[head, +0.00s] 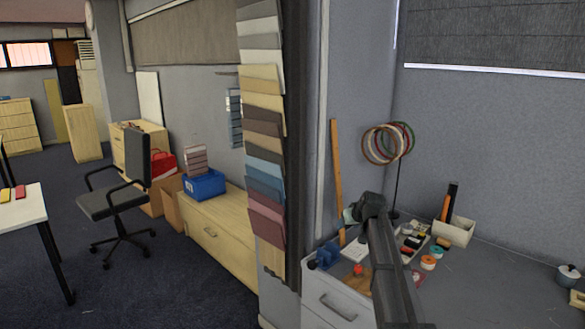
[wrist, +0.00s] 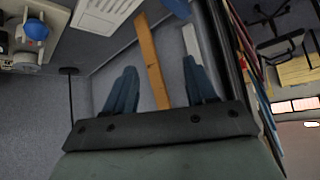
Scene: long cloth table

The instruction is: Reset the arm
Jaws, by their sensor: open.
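My gripper (wrist: 160,68) shows in the wrist view with its two blue-grey fingers spread apart and nothing held between them. A long wooden strip (wrist: 152,60) appears behind the gap between the fingers. In the head view, my dark arm rises from the bottom over the cloth table (head: 480,290), and its end covers part of the table's left side. The fingers cannot be made out there.
The wooden strip leans upright against the wall. A stand holds several coloured hoops (head: 388,143). Near my arm are a tray of spools (head: 411,240), a white box (head: 454,232) and a blue item (head: 326,254). A small pot (head: 568,277) stands right; cloth between is clear.

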